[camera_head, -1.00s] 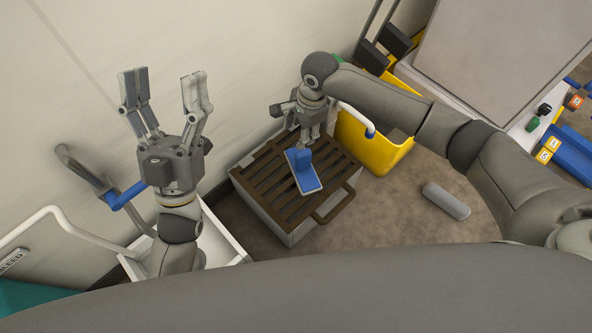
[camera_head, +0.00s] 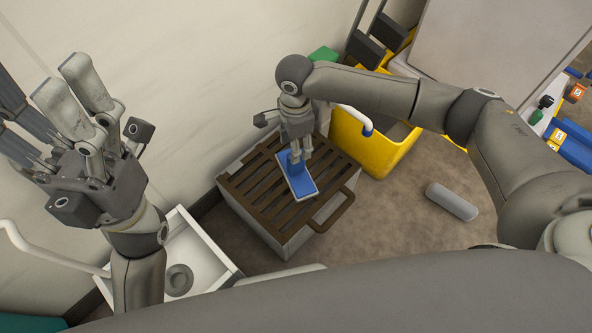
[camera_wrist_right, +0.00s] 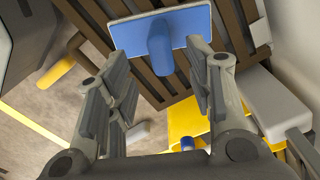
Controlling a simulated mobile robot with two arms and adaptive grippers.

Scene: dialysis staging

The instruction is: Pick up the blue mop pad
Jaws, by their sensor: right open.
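The blue mop pad (camera_head: 299,181) lies on the brown slatted top of a crate in the head view. It is a flat blue plate with a pale edge and an upright rounded blue grip. My right gripper (camera_head: 300,155) is over the pad's far end, pointing down. In the right wrist view the pad (camera_wrist_right: 190,32) is just past the fingertips. My right gripper (camera_wrist_right: 165,55) is open there, with the blue grip between its fingertips and not clamped. My left gripper (camera_head: 58,85) is raised at the left, its fingers spread and empty.
The slatted crate (camera_head: 250,187) has a brown side handle. A yellow bucket (camera_head: 374,150) stands close to its right, and a white bin (camera_head: 205,250) to its left. A grey rounded bar (camera_head: 451,201) lies on the floor at the right, with bare floor around it.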

